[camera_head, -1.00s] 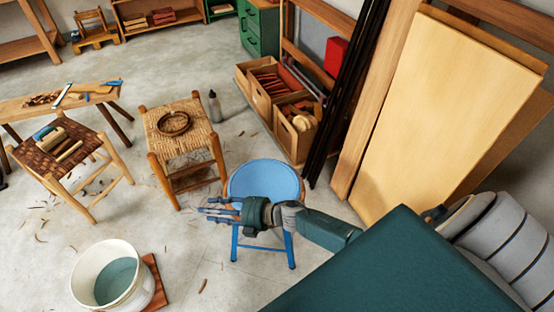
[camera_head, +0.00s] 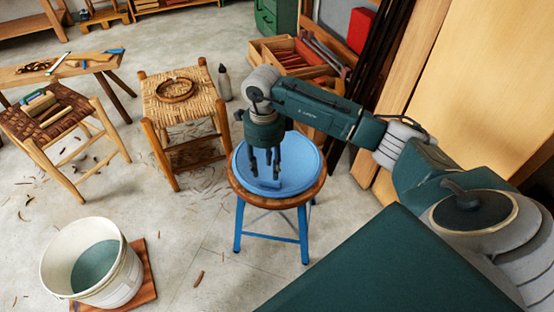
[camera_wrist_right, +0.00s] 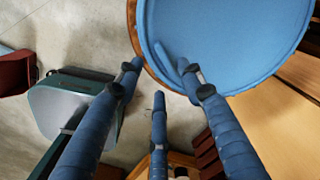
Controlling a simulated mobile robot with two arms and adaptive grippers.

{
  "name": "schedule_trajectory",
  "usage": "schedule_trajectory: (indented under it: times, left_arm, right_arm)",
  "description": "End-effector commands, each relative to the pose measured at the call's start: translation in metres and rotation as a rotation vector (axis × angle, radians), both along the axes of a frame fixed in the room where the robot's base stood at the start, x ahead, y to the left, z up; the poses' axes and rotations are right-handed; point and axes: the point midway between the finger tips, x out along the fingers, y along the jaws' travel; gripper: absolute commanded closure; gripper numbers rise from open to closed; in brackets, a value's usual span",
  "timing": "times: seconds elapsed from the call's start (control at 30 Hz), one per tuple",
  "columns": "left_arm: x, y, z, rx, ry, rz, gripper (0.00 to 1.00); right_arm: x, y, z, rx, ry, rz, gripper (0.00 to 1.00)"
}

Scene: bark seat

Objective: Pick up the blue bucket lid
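The blue bucket lid (camera_head: 308,162) is a round, rimmed disc lying flat on a wooden-topped stool with blue legs (camera_head: 304,235). It fills the upper part of the right wrist view (camera_wrist_right: 230,40). My right gripper (camera_head: 265,172) points down over the lid, left of its middle in the head view. Its fingers are spread with nothing between them. The right wrist view shows the fingertips (camera_wrist_right: 159,72) near the lid's edge, one overlapping the lid. Whether they touch it I cannot tell. My left gripper is not in view.
A white bucket (camera_head: 62,262) with grey-green contents stands on a reddish board at lower left. A woven stool (camera_head: 190,112) holding a coil stands left of the lid's stool. Wooden crates (camera_head: 290,60) and leaning boards (camera_head: 490,90) are behind and right. Floor between bucket and stool is mostly clear.

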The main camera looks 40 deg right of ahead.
Motion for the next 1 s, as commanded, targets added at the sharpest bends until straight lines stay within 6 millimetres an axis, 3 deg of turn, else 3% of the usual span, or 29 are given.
schedule_trajectory:
  times: [0.27, 0.53, 0.8, 1.0]
  left_arm:
    - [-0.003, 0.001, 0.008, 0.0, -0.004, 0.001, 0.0]
    - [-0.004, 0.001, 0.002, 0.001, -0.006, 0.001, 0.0]
    - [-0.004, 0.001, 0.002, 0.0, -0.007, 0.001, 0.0]
    - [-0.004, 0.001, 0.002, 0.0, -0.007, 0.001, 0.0]
  right_arm:
    - [0.001, 0.001, -0.021, 0.004, 0.001, 0.0, 0.61]
    - [0.004, 0.001, -0.06, 0.004, 0.002, 0.0, 0.61]
    - [0.005, 0.0, -0.063, 0.001, 0.0, 0.0, 0.61]
    - [0.005, 0.0, -0.063, 0.001, 0.0, 0.0, 1.0]
